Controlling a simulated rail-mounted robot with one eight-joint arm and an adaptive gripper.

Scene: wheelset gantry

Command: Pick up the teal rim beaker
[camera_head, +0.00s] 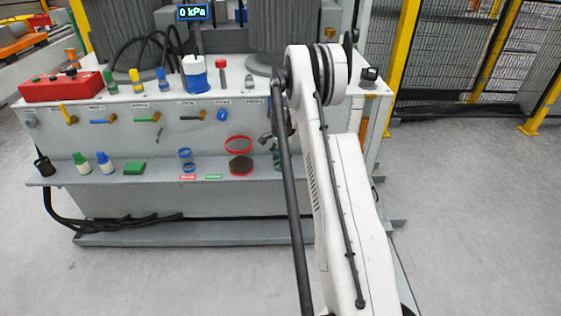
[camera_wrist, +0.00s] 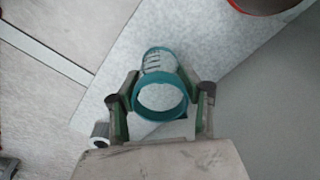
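The teal rim beaker (camera_wrist: 160,77) shows in the wrist view between the two fingers of my gripper (camera_wrist: 160,98). Its round teal rim faces the camera, and its clear body with dark marks stretches away below the rim. One finger is on each side, close to the rim. I cannot tell whether the fingers touch the beaker. In the head view a little teal of the beaker (camera_head: 277,152) shows at the right part of the shelf, partly hidden by my arm, and the gripper is mostly hidden there too.
Further left are a blue-rimmed beaker (camera_head: 185,154), a green block (camera_head: 134,168) and two small bottles (camera_head: 104,162). Valve handles line the panel above.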

